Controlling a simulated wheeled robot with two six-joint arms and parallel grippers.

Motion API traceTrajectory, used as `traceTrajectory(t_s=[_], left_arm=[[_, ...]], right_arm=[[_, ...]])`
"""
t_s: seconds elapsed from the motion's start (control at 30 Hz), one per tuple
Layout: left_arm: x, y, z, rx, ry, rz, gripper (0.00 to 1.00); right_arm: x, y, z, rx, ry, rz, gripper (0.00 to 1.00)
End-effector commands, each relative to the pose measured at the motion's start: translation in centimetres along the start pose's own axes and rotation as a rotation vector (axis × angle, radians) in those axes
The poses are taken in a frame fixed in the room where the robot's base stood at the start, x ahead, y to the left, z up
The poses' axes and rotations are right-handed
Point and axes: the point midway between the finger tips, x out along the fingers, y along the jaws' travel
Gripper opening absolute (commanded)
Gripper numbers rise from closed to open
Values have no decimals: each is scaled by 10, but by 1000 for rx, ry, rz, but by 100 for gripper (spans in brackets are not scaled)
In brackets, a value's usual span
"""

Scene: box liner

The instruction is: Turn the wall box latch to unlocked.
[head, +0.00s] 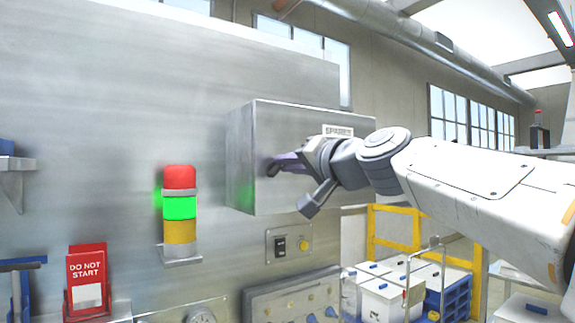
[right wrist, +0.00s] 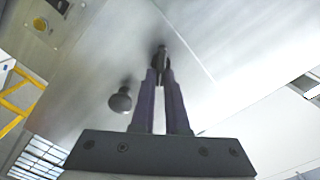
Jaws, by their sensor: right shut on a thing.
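The wall box (head: 290,125) is a grey metal cabinet with a SPARES label, and its door looks closed. My right gripper (head: 274,167) reaches across the front of the box from the right. In the right wrist view its two purple fingers (right wrist: 161,80) are shut on the small dark latch (right wrist: 161,54) at the box front. The fingers cover most of the latch, so its exact angle is hard to tell. In the head view the latch is mostly hidden behind the gripper. My left gripper is not in view.
A round knob (right wrist: 120,101) stands out beside my fingers. A stack light (head: 180,207), glowing green, is on the panel left of the box. A switch plate (head: 290,244) sits below it. A red DO NOT START sign (head: 87,272) is at lower left.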

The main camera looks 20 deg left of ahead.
Motion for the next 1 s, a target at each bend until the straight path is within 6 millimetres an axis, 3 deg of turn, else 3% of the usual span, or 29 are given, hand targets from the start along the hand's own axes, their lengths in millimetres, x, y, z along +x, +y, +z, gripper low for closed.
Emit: traceTrajectory(t_s=[0.6, 1.0], left_arm=[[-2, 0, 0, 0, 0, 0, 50], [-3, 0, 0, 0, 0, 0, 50]], right_arm=[[0, 7, 0, 551, 4, 1, 0], [0, 9, 2, 735, 5, 0, 0]])
